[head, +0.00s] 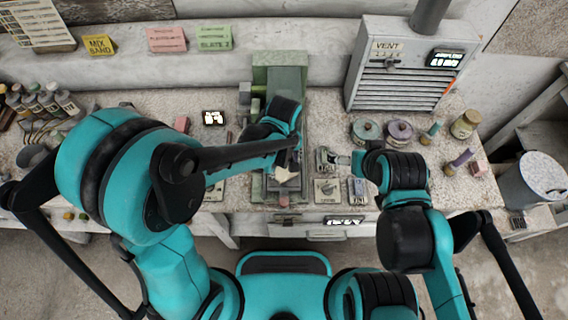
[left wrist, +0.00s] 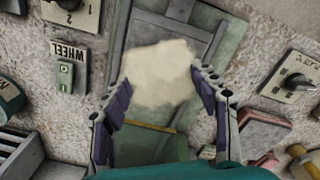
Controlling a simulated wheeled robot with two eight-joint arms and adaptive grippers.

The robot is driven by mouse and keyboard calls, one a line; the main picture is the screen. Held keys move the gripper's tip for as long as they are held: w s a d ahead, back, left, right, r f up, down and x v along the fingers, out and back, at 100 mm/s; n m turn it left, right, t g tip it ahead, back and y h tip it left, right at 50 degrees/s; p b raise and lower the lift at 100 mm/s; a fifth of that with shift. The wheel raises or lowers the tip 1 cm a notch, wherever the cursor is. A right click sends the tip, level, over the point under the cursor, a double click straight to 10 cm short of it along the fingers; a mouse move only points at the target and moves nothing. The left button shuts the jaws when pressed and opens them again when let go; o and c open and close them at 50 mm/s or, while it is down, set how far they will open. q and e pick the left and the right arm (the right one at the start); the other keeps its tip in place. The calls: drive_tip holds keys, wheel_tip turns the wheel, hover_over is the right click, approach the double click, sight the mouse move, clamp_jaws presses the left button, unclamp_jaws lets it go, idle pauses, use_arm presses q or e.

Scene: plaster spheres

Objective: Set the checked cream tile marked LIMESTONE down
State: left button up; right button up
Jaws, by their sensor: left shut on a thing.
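A cream piece (left wrist: 160,75) with an uneven outline sits between the fingers of my left gripper (left wrist: 162,82) in the left wrist view. I see no checks or LIMESTONE lettering on it. My left gripper is shut on it, over the green-grey bed of a machine. In the head view the cream piece (head: 287,175) shows below the left gripper (head: 290,160), partly hidden by the arm. I cannot tell whether it touches the bed. My right gripper (head: 328,160) is just right of the machine, pointing left; its finger opening is too small to read.
The green machine (head: 275,60) stands mid-bench. A WHEEL switch (left wrist: 66,65) and a knob plate (left wrist: 297,80) flank its bed. A vent box (head: 405,75), lidded tins (head: 399,131) and a jar (head: 465,124) stand right. Bottles (head: 65,102) crowd the left.

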use_arm(q)
drive_tip(key=shift+f+b, duration=0.45)
drive_tip(key=shift+f, duration=0.1)
drive_tip(key=o, duration=1.4)
drive_tip(key=shift+r, duration=0.2)
drive_tip(key=shift+r+p, duration=1.55)
drive_tip(key=shift+r, duration=0.35)
